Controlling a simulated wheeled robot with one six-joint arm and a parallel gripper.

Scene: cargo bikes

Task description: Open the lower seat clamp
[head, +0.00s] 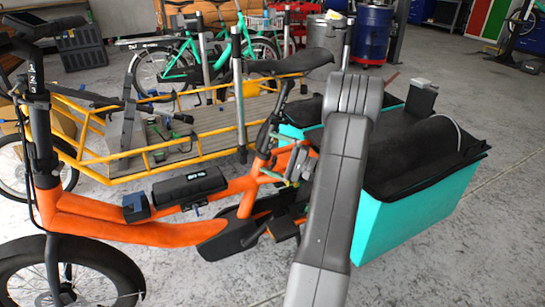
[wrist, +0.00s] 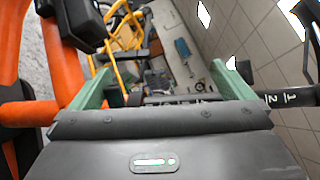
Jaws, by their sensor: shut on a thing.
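The orange cargo bike (head: 150,210) stands upright across the head view. Its black saddle (head: 290,64) sits on a dark seat post (head: 281,100) that runs down to the frame. The lower seat clamp (head: 265,140) is around the bottom of this post, small and partly hidden by my gripper and arm. My gripper (head: 291,165) is beside the seat tube, its green fingers level with the clamp area. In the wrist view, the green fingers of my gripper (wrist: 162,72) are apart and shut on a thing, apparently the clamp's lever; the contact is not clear.
A teal box (head: 400,215) with a black cover is on the right. A yellow-railed cargo bike (head: 190,150) stands close behind the orange frame. The orange frame (wrist: 62,75) passes near my left finger in the wrist view. Grey floor (head: 500,240) is open at the right.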

